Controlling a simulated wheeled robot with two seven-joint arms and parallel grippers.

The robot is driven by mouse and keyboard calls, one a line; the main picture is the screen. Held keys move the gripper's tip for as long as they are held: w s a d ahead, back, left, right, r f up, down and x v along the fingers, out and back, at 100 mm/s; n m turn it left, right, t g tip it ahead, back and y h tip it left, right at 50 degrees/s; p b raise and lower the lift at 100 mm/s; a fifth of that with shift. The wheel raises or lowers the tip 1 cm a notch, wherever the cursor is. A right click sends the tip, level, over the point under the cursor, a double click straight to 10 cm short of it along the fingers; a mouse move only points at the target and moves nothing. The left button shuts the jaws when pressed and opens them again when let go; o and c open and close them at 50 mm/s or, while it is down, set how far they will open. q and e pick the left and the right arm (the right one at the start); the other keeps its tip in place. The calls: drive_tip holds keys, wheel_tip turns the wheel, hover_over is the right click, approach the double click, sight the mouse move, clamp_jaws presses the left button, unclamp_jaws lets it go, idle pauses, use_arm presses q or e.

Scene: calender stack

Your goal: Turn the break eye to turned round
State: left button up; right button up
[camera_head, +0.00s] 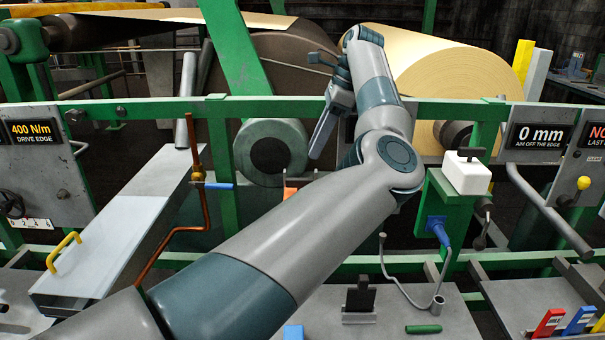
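I cannot tell for sure which part is the break eye. A white box with a dark T-shaped top (467,172) sits on a green bracket at the right and may be it. My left arm crosses the middle from the lower left. My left gripper (323,105) is at its far end, up and left of the white box and well apart from it, in front of the rolls. Its fingers are seen at a slant, and I cannot tell how far apart they are. Nothing is clearly held. My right gripper is out of view.
A green rail (260,107) runs across behind my arm. A large cream roll (455,75) is behind it. A copper pipe (205,215) stands left. A bent grey rod (387,265) and a blue plug (438,230) are below the white box. A sign reads 0 mm (538,136).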

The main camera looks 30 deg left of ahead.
sight(300, 179)
use_arm(q)
drive_tip(key=p+x, duration=0.2)
drive_tip(key=x, duration=0.6)
drive_tip(key=shift+s+a+f+p, duration=0.2)
drive_tip(key=shift+f+p, duration=0.1)
drive_tip(key=shift+f, duration=0.3)
drive_tip(key=shift+c, duration=0.2)
clamp_jaws()
